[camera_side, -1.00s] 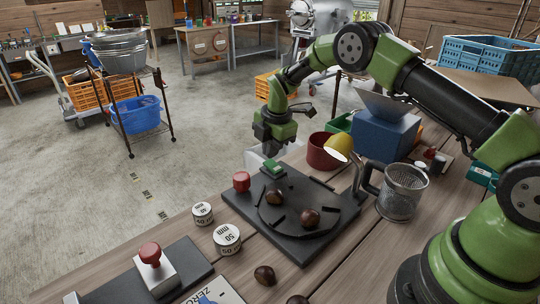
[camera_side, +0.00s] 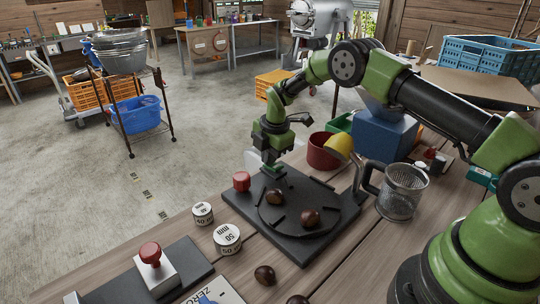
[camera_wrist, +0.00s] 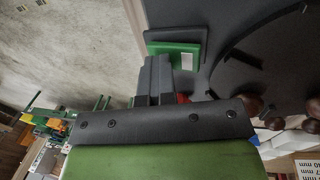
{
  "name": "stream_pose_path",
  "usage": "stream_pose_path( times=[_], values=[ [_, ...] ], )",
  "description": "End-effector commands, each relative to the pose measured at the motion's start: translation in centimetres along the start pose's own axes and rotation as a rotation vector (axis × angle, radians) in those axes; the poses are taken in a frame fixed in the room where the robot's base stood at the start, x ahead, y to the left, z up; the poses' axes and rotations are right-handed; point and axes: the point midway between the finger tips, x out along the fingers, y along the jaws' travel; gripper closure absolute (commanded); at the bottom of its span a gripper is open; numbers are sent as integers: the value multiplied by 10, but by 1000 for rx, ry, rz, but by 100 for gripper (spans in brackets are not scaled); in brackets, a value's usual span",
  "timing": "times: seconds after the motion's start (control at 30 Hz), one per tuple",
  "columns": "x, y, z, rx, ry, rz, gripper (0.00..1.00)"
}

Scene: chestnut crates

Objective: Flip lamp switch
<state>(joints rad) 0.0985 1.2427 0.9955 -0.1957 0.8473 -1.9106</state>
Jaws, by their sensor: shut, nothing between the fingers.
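The green switch (camera_side: 273,168) sits at the back edge of a black board (camera_side: 240,204); my gripper partly hides it in the side view. In the wrist view the green switch (camera_wrist: 175,48) shows as a green frame just beyond my fingertips. My gripper (camera_side: 271,160) is shut and empty, pointing down at the switch. In the wrist view the closed fingers (camera_wrist: 156,72) reach its near edge; I cannot tell whether they touch. A lamp with a dull yellow head (camera_side: 339,145) stands right of the board.
A red knob (camera_side: 241,181) is on the board left of the switch. Chestnuts (camera_side: 309,217) lie on its round plate. A red pot (camera_side: 322,152), wire mesh cup (camera_side: 402,190) and blue box (camera_side: 384,135) stand to the right. White weights (camera_side: 227,238) stand in front.

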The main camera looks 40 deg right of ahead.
Motion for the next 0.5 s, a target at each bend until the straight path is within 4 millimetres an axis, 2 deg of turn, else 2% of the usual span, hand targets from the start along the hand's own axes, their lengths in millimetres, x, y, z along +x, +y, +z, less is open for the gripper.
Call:
stream_pose_path(
  times=[0.2, 0.5],
  values=[
    [-2, -12, 0, 1, 2, -13, 100],
    [-5, -16, 0, 1, 1, -7, 100]
  ],
)
